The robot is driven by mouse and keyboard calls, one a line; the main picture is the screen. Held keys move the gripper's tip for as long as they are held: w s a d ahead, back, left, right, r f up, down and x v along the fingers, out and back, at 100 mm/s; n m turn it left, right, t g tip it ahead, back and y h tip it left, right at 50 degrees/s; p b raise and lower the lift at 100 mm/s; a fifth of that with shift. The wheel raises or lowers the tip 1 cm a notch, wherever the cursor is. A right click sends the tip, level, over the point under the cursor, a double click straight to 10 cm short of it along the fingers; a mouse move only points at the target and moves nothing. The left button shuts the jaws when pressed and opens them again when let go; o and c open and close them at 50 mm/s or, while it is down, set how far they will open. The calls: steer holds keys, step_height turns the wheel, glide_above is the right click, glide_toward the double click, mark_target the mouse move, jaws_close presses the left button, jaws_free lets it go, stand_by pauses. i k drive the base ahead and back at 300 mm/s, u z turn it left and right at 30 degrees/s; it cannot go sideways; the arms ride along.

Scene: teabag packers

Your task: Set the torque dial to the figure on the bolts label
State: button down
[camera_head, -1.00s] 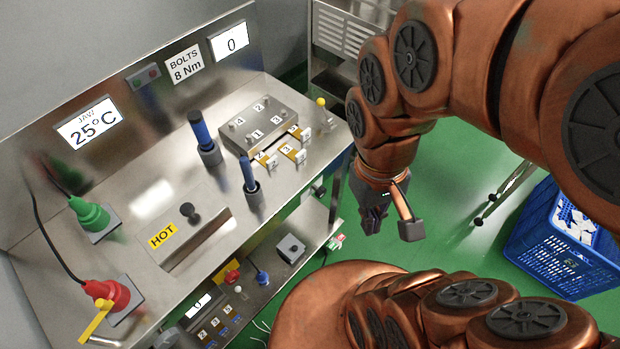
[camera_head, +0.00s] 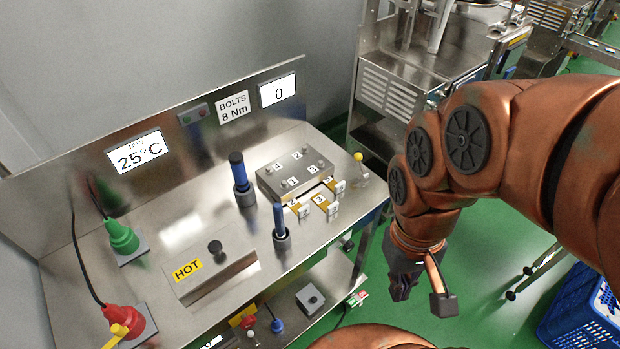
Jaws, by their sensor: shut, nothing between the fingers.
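The bolts label (camera_head: 233,107) on the back panel reads "BOLTS 8 Nm". A white display (camera_head: 278,90) to its right reads "0". I cannot tell for certain which part is the torque dial. Two blue-handled tools stand upright in grey holders on the bench: one farther back (camera_head: 238,172), one nearer the front (camera_head: 279,220). A metal block (camera_head: 294,172) numbered 1 to 4 has bolts on top. My gripper (camera_head: 401,292) hangs to the right of the bench, over the green floor, pointing down. It is shut and empty, apart from everything.
A "25°C" jaw display (camera_head: 139,152), a green plug (camera_head: 122,237), a red plug (camera_head: 130,320) and a "HOT" block (camera_head: 211,265) are on the left. A lower shelf holds a grey box (camera_head: 310,299) and a blue knob (camera_head: 277,325). A blue crate (camera_head: 580,310) stands at right.

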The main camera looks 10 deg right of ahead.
mark_target(349, 245)
steer(key=z, duration=0.4)
steer(key=k, duration=0.9)
steer(key=u, duration=1.45)
